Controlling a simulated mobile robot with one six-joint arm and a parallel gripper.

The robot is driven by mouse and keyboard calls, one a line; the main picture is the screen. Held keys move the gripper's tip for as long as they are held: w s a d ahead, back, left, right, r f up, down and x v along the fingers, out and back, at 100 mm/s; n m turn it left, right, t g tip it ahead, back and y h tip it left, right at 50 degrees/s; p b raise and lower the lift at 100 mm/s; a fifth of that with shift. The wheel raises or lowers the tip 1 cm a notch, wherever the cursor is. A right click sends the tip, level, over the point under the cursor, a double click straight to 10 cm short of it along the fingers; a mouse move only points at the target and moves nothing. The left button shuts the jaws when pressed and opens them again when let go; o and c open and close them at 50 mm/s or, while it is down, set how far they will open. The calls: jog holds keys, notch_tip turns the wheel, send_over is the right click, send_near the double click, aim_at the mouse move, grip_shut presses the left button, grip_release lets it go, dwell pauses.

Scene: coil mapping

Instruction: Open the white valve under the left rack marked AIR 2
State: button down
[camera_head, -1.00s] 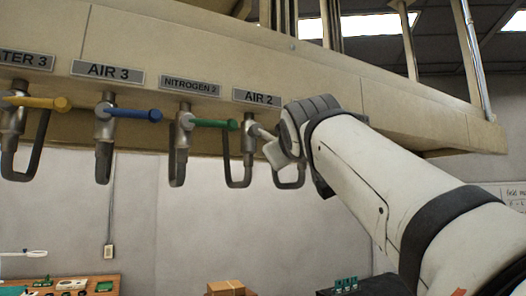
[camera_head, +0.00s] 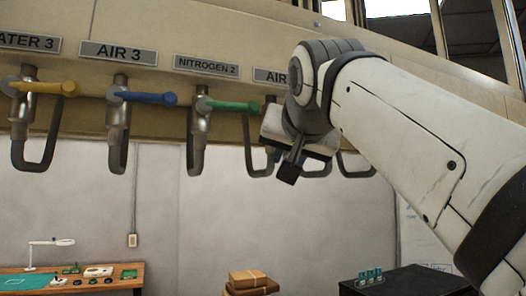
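The AIR 2 label (camera_head: 268,77) is partly covered by my wrist; only "AIR" shows. The valve beneath it is mostly hidden behind my wrist and gripper. A grey bent pipe (camera_head: 251,160) below that label shows at the left of my gripper, and the white handle cannot be made out. My gripper (camera_head: 289,170) hangs below the wrist in front of this spot, with a dark finger pointing down. I cannot tell whether it touches the valve, or whether its fingers are open or closed.
To the left are a green-handled valve (camera_head: 229,106) under NITROGEN 2, a blue-handled one (camera_head: 145,98) under AIR 3 and a yellow-handled one (camera_head: 43,88). Below are a wooden table (camera_head: 110,284), brown boxes (camera_head: 251,281) and a dark surface (camera_head: 405,282) with small green items.

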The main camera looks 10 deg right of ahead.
jog(key=shift+s+a+r+m+y, duration=0.2)
jog(key=shift+a+r+m+y, duration=0.1)
jog(key=shift+a+m, duration=0.35)
jog(key=shift+p, duration=0.3)
jog(key=c, duration=1.5)
grip_release()
jog(key=shift+f, duration=0.1)
jog(key=shift+c, duration=0.2)
jog(key=shift+o, duration=1.4)
jog(key=shift+f, duration=0.15)
jog(key=b+v, duration=0.1)
jog(key=v, duration=0.6)
jog(key=shift+s+r, duration=0.25)
jog(key=shift+s, duration=0.05)
jog(key=shift+d+f, duration=0.1)
